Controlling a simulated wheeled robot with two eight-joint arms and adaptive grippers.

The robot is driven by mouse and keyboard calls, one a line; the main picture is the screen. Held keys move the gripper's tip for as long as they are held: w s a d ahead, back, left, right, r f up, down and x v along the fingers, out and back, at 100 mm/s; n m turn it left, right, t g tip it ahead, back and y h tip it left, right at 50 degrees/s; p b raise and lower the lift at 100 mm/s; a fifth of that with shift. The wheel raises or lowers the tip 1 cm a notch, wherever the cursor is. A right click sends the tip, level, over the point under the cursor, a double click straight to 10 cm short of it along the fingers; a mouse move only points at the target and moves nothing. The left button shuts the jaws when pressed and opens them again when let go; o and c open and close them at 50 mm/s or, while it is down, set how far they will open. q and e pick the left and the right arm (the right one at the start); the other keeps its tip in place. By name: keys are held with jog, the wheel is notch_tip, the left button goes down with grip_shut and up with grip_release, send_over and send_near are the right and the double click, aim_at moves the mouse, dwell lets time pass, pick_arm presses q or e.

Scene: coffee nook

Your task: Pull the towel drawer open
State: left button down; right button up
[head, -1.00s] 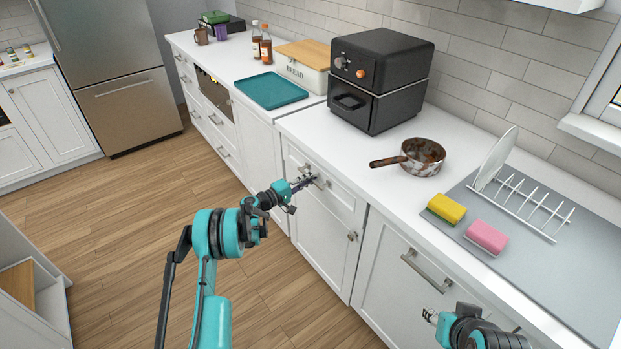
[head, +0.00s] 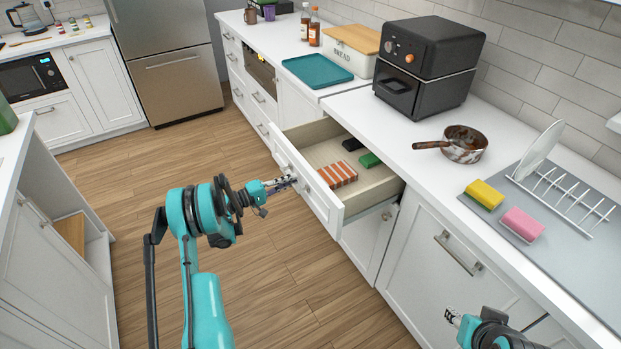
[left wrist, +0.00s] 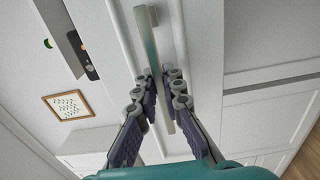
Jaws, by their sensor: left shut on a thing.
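The towel drawer (head: 332,205) is pulled well out from the counter, and its inside shows. In it lie an orange and white striped towel (head: 338,174), a green item (head: 370,160) and a black item (head: 352,144). My left gripper (head: 291,182) is at the drawer front, shut on its handle. In the left wrist view the handle (left wrist: 146,18) is a metal bar that passes between the two fingers (left wrist: 160,95). My right gripper (head: 452,317) is at the lower right, over the floor side of the counter, apart from the drawer; its fingers are too small to read.
A black air fryer (head: 425,65) and a rusty pan (head: 464,145) stand on the counter (head: 400,165) above and beside the drawer. A yellow sponge (head: 485,194), a pink sponge (head: 522,224) and a dish rack are to the right. The wooden floor (head: 270,290) before the drawer is clear.

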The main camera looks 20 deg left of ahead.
pick_arm(q)
jog(key=v, duration=1.4)
jog(key=shift+s, duration=0.1)
jog(key=c, duration=1.6)
grip_release()
jog(key=shift+a, duration=0.1)
jog(key=v, duration=1.2)
jog(key=shift+f, duration=0.1)
